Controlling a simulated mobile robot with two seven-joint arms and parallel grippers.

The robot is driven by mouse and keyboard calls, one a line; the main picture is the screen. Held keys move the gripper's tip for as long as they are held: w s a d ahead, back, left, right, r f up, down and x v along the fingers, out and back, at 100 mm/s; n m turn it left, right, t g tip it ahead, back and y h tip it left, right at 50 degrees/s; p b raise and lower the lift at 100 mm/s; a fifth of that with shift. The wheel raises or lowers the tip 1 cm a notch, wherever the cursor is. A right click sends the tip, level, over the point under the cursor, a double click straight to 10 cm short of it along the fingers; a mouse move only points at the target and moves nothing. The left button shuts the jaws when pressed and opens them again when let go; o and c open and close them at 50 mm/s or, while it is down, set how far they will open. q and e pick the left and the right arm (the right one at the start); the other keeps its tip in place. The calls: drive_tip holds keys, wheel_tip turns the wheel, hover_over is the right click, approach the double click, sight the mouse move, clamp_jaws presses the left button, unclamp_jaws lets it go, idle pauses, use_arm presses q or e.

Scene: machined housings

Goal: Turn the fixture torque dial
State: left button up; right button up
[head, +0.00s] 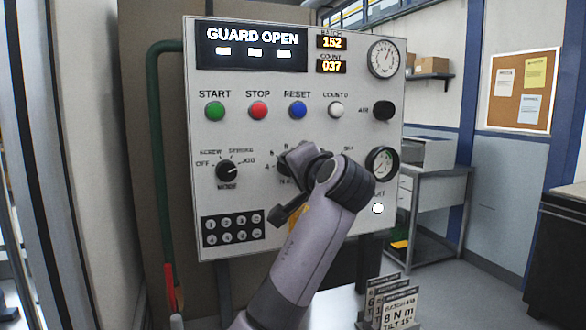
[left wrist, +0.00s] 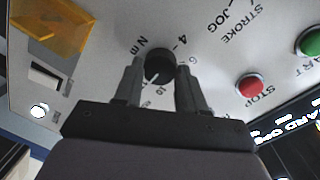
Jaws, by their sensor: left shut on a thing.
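The torque dial (left wrist: 159,64) is a round black knob on the white panel, with 4, 6, 10 and "N m" printed around it in the left wrist view. My left gripper (left wrist: 159,78) has one finger on each side of the knob and is shut on it. In the head view my left gripper (head: 289,166) reaches the panel's middle and hides most of the dial and part of its scale. I cannot read the dial's pointer clearly. My right gripper is in neither view.
The panel (head: 330,225) carries a mode knob (head: 229,172), a keypad (head: 233,228), coloured buttons, gauges and a "GUARD OPEN" display (head: 252,46). Cards (head: 398,312) at the lower right read "8 N m, TILT 15°". An orange cover (left wrist: 65,25) sits near the dial.

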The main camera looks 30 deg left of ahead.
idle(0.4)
use_arm(q)
drive_tip(key=o, duration=1.1)
drive_tip(key=shift+c, duration=0.2)
drive_tip(key=shift+d, duration=0.1)
drive_tip(key=b+v, duration=0.2)
drive_tip(key=v, duration=0.5)
